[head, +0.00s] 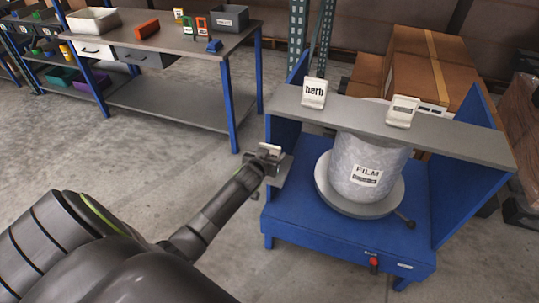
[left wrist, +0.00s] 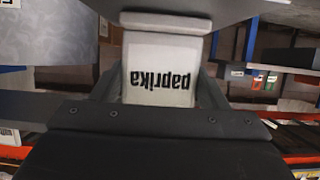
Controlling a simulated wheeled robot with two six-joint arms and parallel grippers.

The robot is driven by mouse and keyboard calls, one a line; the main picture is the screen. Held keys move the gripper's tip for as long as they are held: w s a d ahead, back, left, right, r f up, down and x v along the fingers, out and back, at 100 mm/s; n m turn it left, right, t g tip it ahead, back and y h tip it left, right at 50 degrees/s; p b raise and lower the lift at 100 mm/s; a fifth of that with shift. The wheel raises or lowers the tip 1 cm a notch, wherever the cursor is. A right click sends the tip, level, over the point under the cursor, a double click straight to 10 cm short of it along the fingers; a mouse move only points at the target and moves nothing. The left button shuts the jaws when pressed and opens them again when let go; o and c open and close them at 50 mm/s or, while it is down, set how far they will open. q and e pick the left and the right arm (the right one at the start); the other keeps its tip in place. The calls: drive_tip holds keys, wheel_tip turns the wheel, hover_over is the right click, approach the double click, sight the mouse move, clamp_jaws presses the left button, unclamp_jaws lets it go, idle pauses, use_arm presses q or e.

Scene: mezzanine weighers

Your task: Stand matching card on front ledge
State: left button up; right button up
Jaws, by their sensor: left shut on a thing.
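My left gripper (head: 267,158) is shut on a white card, just left of the blue weigher stand (head: 335,240). In the left wrist view the card (left wrist: 157,70) reads "paprika", upside down in the picture. In the head view only a small pale part of it shows (head: 271,149). A small grey ledge (head: 286,172) juts from the stand's left side, close to the gripper; I cannot tell whether the card touches it. A "herb" card (head: 314,92) and another card (head: 402,110), its print too small to read, stand on the stand's grey upper shelf (head: 455,135). My right gripper is out of view.
A grey drum labelled "FILM" (head: 368,160) stands on the round weighing plate (head: 335,196) under the shelf. A workbench (head: 170,42) with bins and small coloured items is at the back left. Cardboard boxes (head: 430,75) are behind the stand. The floor between bench and stand is clear.

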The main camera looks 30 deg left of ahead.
use_arm(q)
drive_tip(key=shift+f, duration=0.15)
drive_tip(key=o, duration=1)
drive_tip(key=shift+c, duration=0.2)
drive_tip(key=shift+r, duration=0.2)
drive_tip(key=v, duration=1.2)
drive_tip(key=shift+p, duration=0.3)
